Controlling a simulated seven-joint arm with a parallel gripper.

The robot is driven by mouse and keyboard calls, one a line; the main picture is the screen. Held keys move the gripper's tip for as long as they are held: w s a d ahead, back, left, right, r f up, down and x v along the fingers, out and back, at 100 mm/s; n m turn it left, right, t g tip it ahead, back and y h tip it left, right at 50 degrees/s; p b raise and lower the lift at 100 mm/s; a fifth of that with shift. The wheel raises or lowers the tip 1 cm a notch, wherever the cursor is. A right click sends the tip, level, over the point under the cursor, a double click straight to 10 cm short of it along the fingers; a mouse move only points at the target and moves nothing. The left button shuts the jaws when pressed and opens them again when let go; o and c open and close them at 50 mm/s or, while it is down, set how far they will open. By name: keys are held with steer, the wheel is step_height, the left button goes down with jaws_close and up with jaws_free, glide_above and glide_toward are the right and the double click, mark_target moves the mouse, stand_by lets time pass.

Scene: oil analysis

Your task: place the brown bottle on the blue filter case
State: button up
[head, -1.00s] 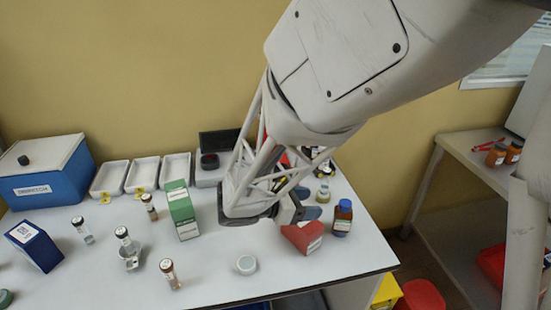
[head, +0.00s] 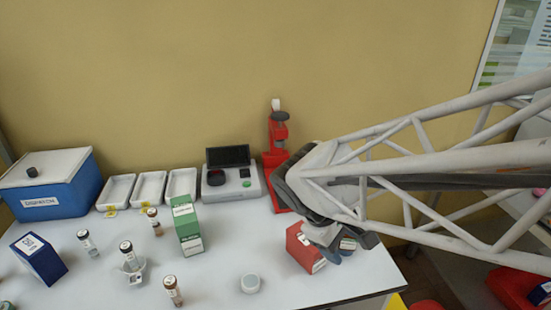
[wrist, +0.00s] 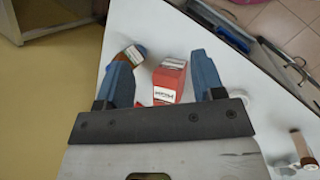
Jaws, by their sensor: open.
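The brown bottle (wrist: 130,57) has a blue cap and pale label. In the wrist view it is just beyond the left fingertip, partly covered by that finger; in the head view my gripper hides most or all of it. My gripper (wrist: 162,62) is open with nothing held, and its blue fingers point down at the table's right end. It also shows in the head view (head: 342,245), beside the red box. The blue filter case, a dark blue box with a white label (head: 38,259), stands at the table's left, far from my gripper.
A red box (head: 304,247) stands close to my gripper and shows between the fingers in the wrist view. A red stand (head: 277,150) rises behind. The blue cooler (head: 50,190) is back left.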

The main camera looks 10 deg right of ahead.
steer(key=s+a+r+m+t+y, duration=0.3)
steer(key=s+r+m+y, duration=0.1)
steer(key=m, duration=0.3)
steer(key=shift+s+r+t+y, duration=0.2)
steer(key=shift+r+t+y, duration=0.1)
steer(key=shift+r+y, duration=0.5)
